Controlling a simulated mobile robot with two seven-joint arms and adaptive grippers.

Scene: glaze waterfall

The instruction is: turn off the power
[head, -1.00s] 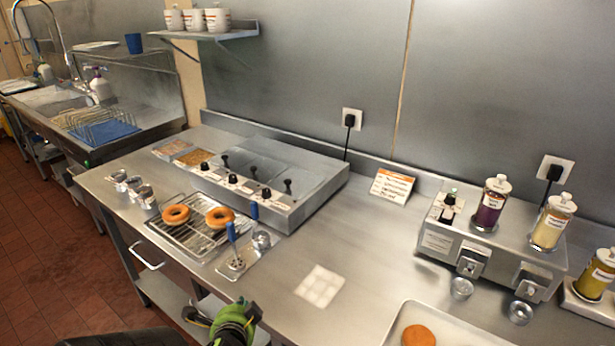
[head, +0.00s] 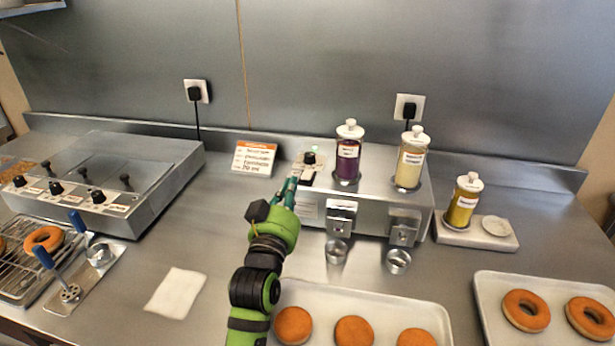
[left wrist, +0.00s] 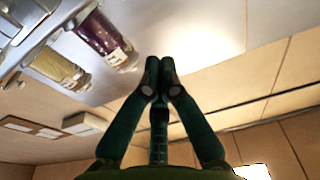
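The steel dispenser (head: 385,195) stands on the counter with a purple bottle (head: 347,155) and a cream bottle (head: 410,160) on top. At its left end are a black knob (head: 309,158) and a small dark-and-white control (head: 307,176), partly hidden by my left gripper (head: 289,186). The gripper's fingertips are at the dispenser's left front edge, close to these controls; I cannot tell whether they touch. In the left wrist view the fingers (left wrist: 162,75) are together at the tips with nothing between them. Black plugs sit in a left wall socket (head: 195,92) and a right one (head: 409,107). My right gripper is out of view.
A steel unit with several black knobs (head: 145,175) stands at left, and an orange-topped card (head: 254,158) stands beside the dispenser. Trays of donuts (head: 440,318) lie in front and at right.

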